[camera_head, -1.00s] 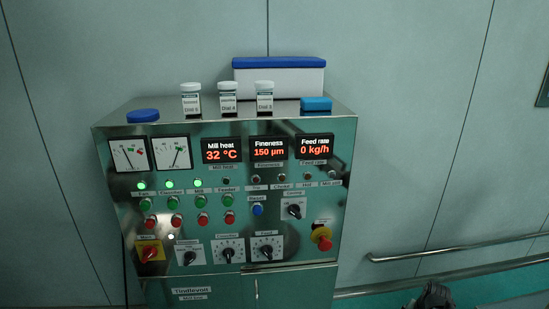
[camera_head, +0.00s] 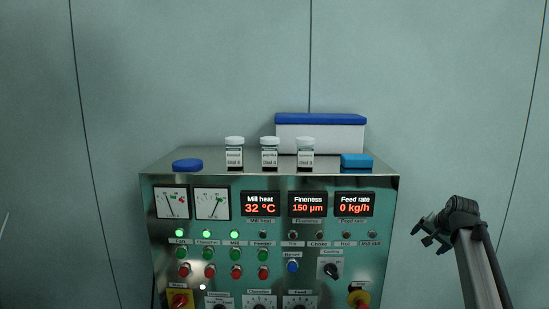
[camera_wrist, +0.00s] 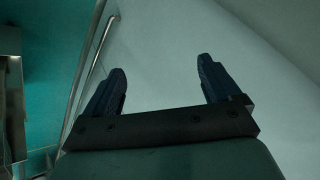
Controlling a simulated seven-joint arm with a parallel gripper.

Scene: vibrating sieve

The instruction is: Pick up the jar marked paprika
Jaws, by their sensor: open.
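Three small jars with white lids stand upright in a row on top of the steel control cabinet: a left jar (camera_head: 234,153), a middle jar (camera_head: 269,153) and a right jar (camera_head: 305,153). Each has a white label with a "Dial" line. The upper words are too small to read surely; the middle one may say paprika. My gripper (camera_head: 432,240) is at the right of the cabinet, lower than the jars and well apart from them. In the wrist view my gripper (camera_wrist: 160,68) is open and empty, with no jar in sight.
A white box with a blue lid (camera_head: 320,134) stands behind the jars. A blue round lid (camera_head: 187,165) lies at the left and a light-blue block (camera_head: 356,160) at the right of the cabinet top. The cabinet front (camera_head: 275,225) carries displays, buttons and dials. A rail (camera_wrist: 90,65) shows in the wrist view.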

